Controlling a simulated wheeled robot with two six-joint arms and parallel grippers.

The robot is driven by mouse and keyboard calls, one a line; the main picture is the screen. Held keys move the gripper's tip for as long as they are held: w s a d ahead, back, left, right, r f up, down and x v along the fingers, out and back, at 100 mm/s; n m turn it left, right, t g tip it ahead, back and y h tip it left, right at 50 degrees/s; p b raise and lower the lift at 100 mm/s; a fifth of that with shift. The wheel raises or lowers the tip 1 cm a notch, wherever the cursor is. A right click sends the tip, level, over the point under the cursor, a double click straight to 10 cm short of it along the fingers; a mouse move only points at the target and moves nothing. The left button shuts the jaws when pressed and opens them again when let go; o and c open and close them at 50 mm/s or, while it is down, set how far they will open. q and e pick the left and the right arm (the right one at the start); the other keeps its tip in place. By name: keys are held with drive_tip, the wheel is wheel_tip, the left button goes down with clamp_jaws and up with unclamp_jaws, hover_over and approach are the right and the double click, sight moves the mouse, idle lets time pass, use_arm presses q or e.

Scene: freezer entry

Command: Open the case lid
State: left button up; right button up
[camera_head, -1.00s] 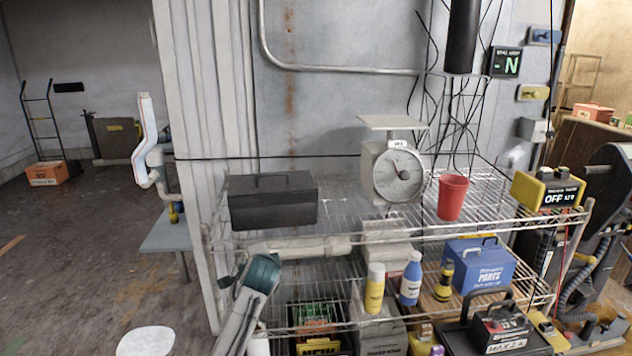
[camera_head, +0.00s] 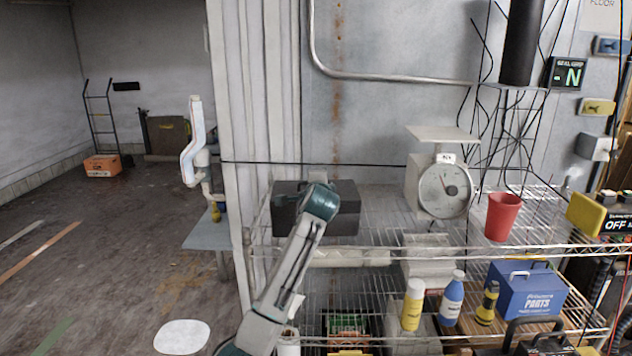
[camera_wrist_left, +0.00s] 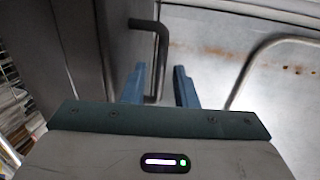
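The dark grey case (camera_head: 346,212) stands on the upper wire shelf with its lid shut. My left arm reaches up in front of it and hides its middle and its handle in the head view. My left gripper (camera_wrist_left: 159,72) is open. In the left wrist view a dark bar handle (camera_wrist_left: 160,48) lies between and just beyond the two blue fingers, with the case's grey surface (camera_wrist_left: 125,35) to the left. I cannot tell whether the fingers touch the handle. My right gripper is not in view.
A kitchen scale (camera_head: 443,190) and a red cup (camera_head: 502,216) stand to the right of the case on the wire shelf (camera_head: 385,208). Bottles and a blue parts box (camera_head: 528,290) are on the shelf below. A pipe (camera_head: 400,78) runs along the wall behind.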

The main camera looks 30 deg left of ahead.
use_arm(q)
drive_tip(key=shift+x, duration=1.25)
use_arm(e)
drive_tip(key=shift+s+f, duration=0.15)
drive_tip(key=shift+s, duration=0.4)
use_arm(q)
clamp_jaws()
drive_tip(key=shift+r, duration=0.1)
